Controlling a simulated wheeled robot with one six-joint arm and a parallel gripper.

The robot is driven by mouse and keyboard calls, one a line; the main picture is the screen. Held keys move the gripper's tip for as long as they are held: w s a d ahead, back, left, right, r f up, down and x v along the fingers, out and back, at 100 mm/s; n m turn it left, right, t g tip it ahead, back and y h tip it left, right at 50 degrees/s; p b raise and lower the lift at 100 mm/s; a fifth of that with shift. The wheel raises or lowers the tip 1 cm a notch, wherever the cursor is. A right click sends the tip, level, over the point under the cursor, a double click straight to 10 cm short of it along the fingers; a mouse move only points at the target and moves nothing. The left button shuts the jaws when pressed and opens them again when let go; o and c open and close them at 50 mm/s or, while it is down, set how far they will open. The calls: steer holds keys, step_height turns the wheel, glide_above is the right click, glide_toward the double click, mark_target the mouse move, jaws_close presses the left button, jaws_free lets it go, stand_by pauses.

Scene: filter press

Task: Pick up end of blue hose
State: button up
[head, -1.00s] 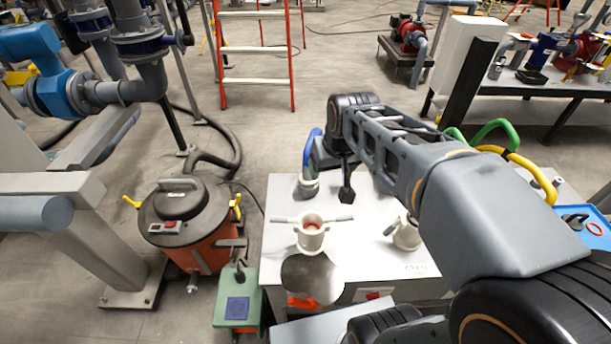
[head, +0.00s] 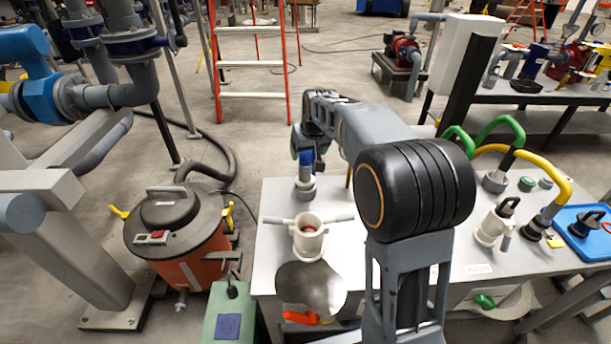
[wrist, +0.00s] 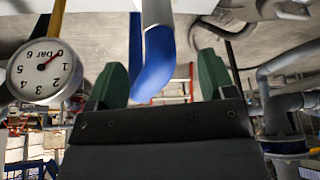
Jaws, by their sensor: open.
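The blue hose (head: 307,160) stands at the back left of the white table, its lower end in a grey fitting (head: 305,188). My gripper (head: 301,148) is at the upper part of the hose, and my arm hides some of it. In the wrist view the blue hose (wrist: 154,65) shows in the gap between the two green fingertips. My gripper is open there, with space on both sides of the hose. I cannot tell how deep the hose sits between the fingers.
A white pot with handles (head: 308,238) stands in front of the hose on the table (head: 270,215). Green hose (head: 500,130) and yellow hose (head: 555,175) rise at the right. A pressure gauge (wrist: 40,70) is close in the wrist view. An orange vacuum (head: 180,235) stands left.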

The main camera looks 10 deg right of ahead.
mark_target(307, 155)
steer(key=shift+b+x, duration=0.35)
steer(key=shift+x, duration=2.55)
steer(key=shift+d, duration=0.15)
steer(key=shift+c, duration=0.2)
steer(key=shift+r, duration=0.15)
jaws_close()
